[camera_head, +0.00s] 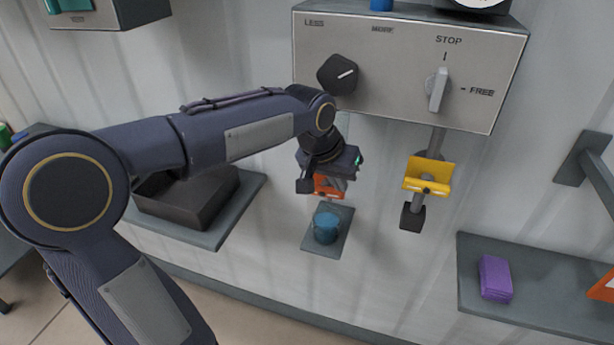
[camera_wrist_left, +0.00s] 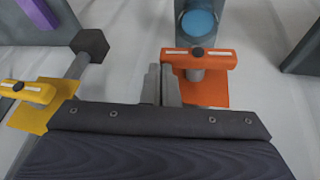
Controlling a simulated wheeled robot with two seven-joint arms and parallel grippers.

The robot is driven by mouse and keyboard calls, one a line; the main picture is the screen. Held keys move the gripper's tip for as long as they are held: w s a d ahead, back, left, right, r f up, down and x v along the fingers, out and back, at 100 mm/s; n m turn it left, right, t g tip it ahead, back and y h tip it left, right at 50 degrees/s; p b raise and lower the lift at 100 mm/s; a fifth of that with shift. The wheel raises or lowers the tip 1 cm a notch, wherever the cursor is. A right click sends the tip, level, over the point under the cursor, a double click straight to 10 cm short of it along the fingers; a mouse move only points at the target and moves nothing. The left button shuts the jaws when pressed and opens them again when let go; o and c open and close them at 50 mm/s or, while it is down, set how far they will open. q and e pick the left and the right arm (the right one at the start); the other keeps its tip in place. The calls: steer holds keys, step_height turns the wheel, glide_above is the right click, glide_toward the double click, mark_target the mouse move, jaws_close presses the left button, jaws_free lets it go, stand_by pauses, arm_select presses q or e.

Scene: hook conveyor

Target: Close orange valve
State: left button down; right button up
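The orange valve (camera_wrist_left: 200,58) shows in the left wrist view, with a bar handle lying across its stub and an orange plate behind. In the head view the orange valve (camera_head: 328,187) is partly hidden by my left gripper (camera_head: 328,175). In the left wrist view the fingers of my left gripper (camera_wrist_left: 165,80) are together, with nothing seen between them. They are just beside the left end of the orange handle; I cannot tell whether they touch it. My right gripper is not in view.
A yellow valve (camera_head: 428,177) hangs on a pipe to the right. A blue cup (camera_head: 326,228) stands on a small shelf below the orange valve. A control box (camera_head: 400,95) with a black knob (camera_head: 338,74) and a grey switch (camera_head: 438,90) is above. A purple block (camera_head: 495,279) lies on the right shelf.

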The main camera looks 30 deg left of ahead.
arm_select(q)
steer(key=shift+d+f, duration=0.35)
steer(key=shift+s+d+f+b, duration=0.2)
steer(key=shift+f+b, duration=0.1)
steer(key=shift+b, duration=0.1)
stand_by(0.3)
steer(key=v, duration=0.8)
steer(key=shift+w+a+r, duration=0.15)
steer(key=shift+a+r, duration=0.1)
steer(key=shift+r, duration=0.15)
steer(key=s+d+f+h, duration=0.1)
steer(key=s+d+f, duration=0.1)
steer(key=s+f, duration=0.5)
steer(key=s+d+f+h, duration=0.1)
steer(key=s+f, duration=0.7)
steer(key=s, duration=0.5)
steer(key=shift+d+n+t, duration=0.35)
steer(key=shift+n+t, duration=0.05)
